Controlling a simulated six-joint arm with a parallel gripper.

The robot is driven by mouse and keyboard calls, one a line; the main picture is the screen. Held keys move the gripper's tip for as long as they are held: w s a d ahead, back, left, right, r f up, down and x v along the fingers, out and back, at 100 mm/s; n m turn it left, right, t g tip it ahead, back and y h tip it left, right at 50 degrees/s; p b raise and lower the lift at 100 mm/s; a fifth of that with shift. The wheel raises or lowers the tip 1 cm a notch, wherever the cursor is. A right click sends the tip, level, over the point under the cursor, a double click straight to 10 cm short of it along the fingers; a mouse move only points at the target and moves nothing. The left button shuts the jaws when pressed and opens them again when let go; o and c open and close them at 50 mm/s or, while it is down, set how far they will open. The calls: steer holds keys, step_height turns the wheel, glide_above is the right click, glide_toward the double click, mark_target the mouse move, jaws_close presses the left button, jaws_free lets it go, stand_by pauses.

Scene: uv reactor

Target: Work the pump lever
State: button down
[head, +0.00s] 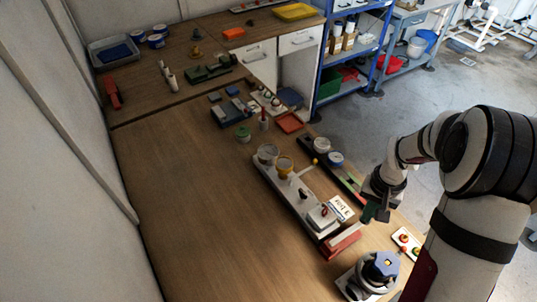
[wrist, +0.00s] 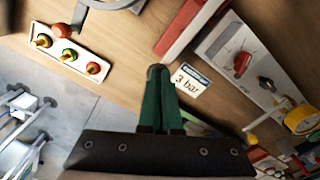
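My gripper (head: 370,212) is over the right side of the bench, pointing down. In the wrist view its green fingers (wrist: 158,80) lie together. A dark round shape shows at their tips; I cannot tell whether it is a held knob or the tips themselves. Just beside the fingers is a red base with a pale bar (head: 344,242), likely the pump; it also shows in the wrist view (wrist: 188,32). No lever stands out clearly. A "3 bar" card (head: 341,207) lies next to the fingers, also in the wrist view (wrist: 190,80).
A button plate (head: 407,243) and a round blue-topped device (head: 378,266) are nearby.

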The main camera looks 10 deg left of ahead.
steer(key=shift+r, duration=2.45)
steer(key=shift+f, duration=0.2)
steer(key=shift+r, duration=0.2)
stand_by(0.5)
stand_by(0.6)
stand_by(2.0)
stand_by(0.5)
